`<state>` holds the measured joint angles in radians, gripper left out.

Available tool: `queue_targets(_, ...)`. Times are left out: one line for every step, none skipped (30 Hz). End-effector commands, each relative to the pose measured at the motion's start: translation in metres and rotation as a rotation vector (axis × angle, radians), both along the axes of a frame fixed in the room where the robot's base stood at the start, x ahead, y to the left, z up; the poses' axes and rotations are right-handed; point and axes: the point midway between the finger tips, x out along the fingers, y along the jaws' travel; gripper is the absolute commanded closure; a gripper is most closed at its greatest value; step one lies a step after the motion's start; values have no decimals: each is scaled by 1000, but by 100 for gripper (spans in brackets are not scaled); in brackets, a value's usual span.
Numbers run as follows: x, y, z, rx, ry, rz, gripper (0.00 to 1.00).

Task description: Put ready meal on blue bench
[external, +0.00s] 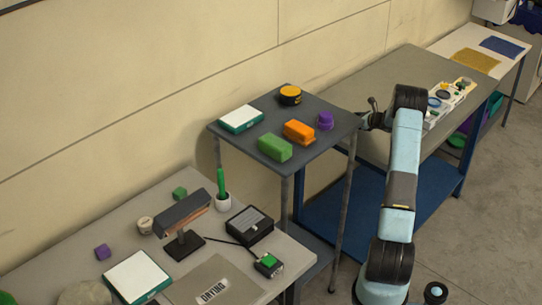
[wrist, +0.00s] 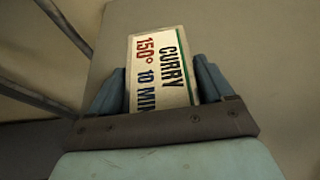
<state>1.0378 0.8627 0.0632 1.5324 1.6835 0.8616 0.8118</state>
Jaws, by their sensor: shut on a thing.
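The ready meal is a pale box (wrist: 160,70) printed "CURRY 150° 10 MIN", with a green stripe along one side. In the wrist view my gripper (wrist: 160,92) is shut on it, with one finger along each side. In the external view my gripper (external: 368,119) is over the near left part of the blue bench (external: 385,75), close to the dark side table's right corner. I cannot make out the box there. I cannot tell whether the box touches the top.
The dark side table (external: 262,107) holds a green block (external: 275,147), an orange block (external: 299,131), a purple item (external: 325,120) and more. A white tray (external: 447,102) of small items lies on the bench's right side. The bench's middle and back are clear.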

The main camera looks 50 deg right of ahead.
Motion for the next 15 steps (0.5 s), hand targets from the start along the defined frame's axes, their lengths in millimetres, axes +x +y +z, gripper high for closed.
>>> queue_targets(0,0,-1,-1,-2,0,61)
queue_targets(0,0,-1,-2,-2,1,61)
queue_targets(0,0,0,-2,-2,1,61)
queue_targets(0,0,0,-2,-2,1,61)
queue_targets(0,0,0,-2,-2,1,61)
queue_targets(0,0,0,-2,-2,1,61)
queue_targets(0,0,0,-2,-2,1,61)
queue_targets(0,0,-1,-2,-2,1,61)
queue_targets(0,0,-1,-2,-2,1,61)
queue_targets(0,0,-2,-1,-1,0,61)
queue_targets(0,0,-3,-1,-1,0,17)
queue_targets(0,0,-3,-1,-1,0,14)
queue_targets(0,0,-3,-1,-1,0,11)
queue_targets(0,0,-3,-1,-1,0,8)
queue_targets(0,0,-3,-1,-1,0,4)
